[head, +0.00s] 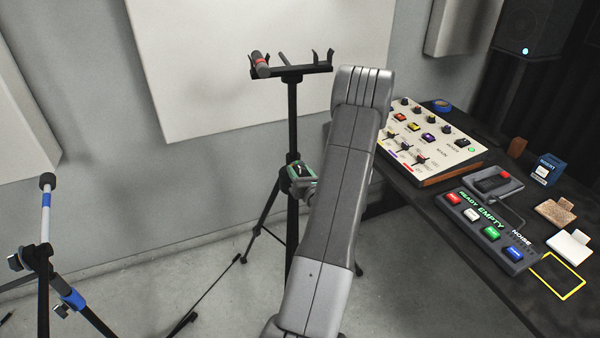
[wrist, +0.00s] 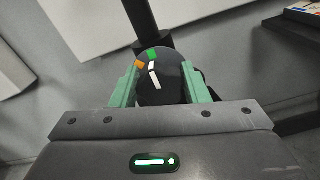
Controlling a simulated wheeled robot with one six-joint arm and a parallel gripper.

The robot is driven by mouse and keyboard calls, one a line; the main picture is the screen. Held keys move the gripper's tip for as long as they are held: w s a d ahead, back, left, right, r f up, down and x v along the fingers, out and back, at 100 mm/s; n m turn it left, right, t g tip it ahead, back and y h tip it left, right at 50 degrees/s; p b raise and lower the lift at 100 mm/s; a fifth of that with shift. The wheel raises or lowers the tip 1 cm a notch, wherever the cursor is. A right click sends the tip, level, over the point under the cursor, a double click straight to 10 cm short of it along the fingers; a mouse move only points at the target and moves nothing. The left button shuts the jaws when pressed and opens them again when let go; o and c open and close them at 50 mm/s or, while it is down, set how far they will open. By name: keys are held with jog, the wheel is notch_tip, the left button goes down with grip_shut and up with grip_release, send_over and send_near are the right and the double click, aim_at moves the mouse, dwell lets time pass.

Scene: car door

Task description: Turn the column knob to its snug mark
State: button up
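The column knob (wrist: 168,88) is a round black knob on the stand's dark column, seen near the middle of the wrist view. A white pointer line runs across its face, with its upper end between an orange mark (wrist: 139,65) and a green mark (wrist: 152,54) behind the knob. No lettering shows which mark is snug. My gripper (wrist: 160,84) has its green fingers on the left and right sides of the knob, apparently touching both. In the head view my gripper (head: 301,171) is at the column, and my arm hides part of it and the knob.
The stand's top bar (head: 290,71) carries a dark cylinder with a red band (head: 260,64). A second stand (head: 44,262) is at left. A dark table at right holds a mixer panel (head: 432,140), a button box (head: 485,232) and small blocks. The floor between the stands is mostly clear.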

jog(key=c, duration=0.4)
jog(key=shift+f+n+b, duration=0.15)
jog(key=shift+n+b, duration=0.15)
jog(key=shift+b, duration=0.25)
jog(key=shift+f+n+b, duration=0.15)
jog(key=shift+n+b, duration=0.35)
jog(key=shift+b, duration=0.6)
jog(key=n+b, duration=0.4)
jog(key=b, duration=0.4)
jog(key=shift+a, duration=0.1)
jog(key=n+b, duration=0.2)
jog(key=b, duration=0.1)
jog(key=shift+s, duration=0.1)
jog(key=shift+r+n, duration=0.25)
jog(key=shift+n, duration=0.05)
